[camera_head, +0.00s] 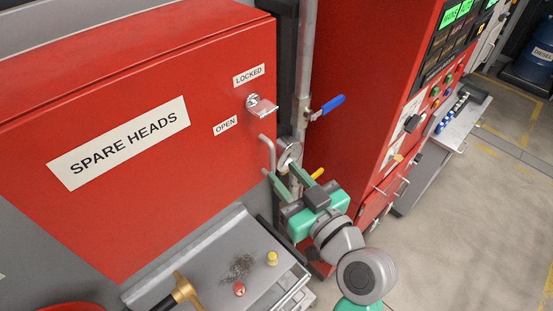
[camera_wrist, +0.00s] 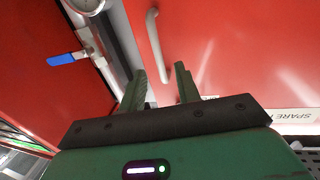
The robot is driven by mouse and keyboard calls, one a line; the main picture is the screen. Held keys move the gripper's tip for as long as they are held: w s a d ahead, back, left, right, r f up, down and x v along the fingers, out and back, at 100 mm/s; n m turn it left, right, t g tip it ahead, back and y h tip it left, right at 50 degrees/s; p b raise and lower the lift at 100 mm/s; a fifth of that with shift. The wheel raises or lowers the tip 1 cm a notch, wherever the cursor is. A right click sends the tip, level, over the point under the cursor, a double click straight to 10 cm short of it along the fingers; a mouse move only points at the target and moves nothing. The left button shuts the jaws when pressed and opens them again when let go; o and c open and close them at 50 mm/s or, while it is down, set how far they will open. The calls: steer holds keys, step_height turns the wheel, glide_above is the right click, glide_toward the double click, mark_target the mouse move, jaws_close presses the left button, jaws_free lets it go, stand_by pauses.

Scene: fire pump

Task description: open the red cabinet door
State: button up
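The red cabinet door (camera_head: 200,70) marked SPARE HEADS looks closed at the left of the head view. Its grey bar handle (camera_head: 268,151) is near the right edge; it also shows in the wrist view (camera_wrist: 155,42). Above the handle, a metal latch lever (camera_head: 262,106) sits by the labels LOCKED and OPEN, pointing to the lower right.
A grey pipe with a gauge (camera_head: 288,152) and a blue-handled valve (camera_head: 328,106) stands right of the cabinet. A red control panel (camera_head: 375,90) stands further right. A grey shelf (camera_head: 215,262) with small parts lies below the door. Floor at right is clear.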

mark_target(274, 161)
steer(key=x, duration=0.4)
steer(key=shift+p, duration=0.35)
jaws_close()
